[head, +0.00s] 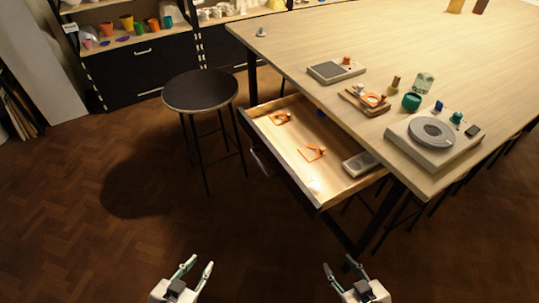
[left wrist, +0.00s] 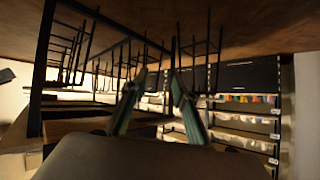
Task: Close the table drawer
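The table drawer (head: 330,186) is pulled out from under the long wooden table (head: 310,42). It holds orange items (head: 312,153) and a small grey tray (head: 360,165). Its dark front (head: 275,168) faces the lower left, with a handle (head: 260,160) on it. My left gripper (head: 198,268) is open and empty, below and left of the drawer, apart from it. My right gripper (head: 344,268) is open and empty, below the drawer's near corner, also apart. In the left wrist view my left gripper's fingers (left wrist: 150,100) show spread, with nothing between them; the drawer is not clear there.
A round dark stool (head: 200,92) stands left of the drawer, close to its front. A turntable device (head: 432,135), a scale (head: 336,72) and small pots sit on the table. Shelves (head: 130,60) stand at the back left. The floor (head: 120,240) before the drawer is clear.

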